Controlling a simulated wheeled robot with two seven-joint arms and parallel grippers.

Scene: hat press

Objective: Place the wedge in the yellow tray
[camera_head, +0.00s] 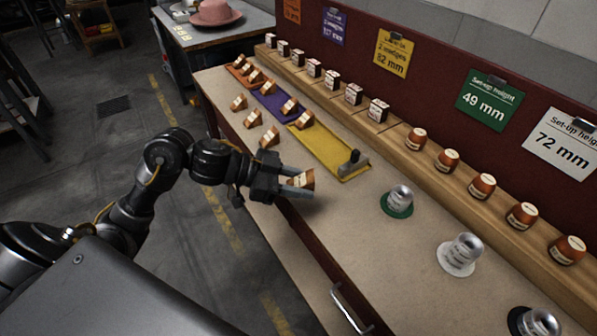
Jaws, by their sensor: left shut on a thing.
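My left gripper (290,183) is shut on a brown wooden wedge (302,179) with a pale label. It holds the wedge near the bench's front edge, to the front left of the yellow tray's right end. The yellow tray (327,149) lies on the bench top. A wedge (303,120) sits at its far left end and a dark-knobbed grey block (353,159) is at its right end. My right gripper is not in view.
Loose wedges (270,136) stand along the bench's front edge. The purple tray (271,101) holds wedges beyond the yellow one. Silver pieces on a green base (398,200) and a white base (460,254) stand to the right. Bare bench (345,222) lies between.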

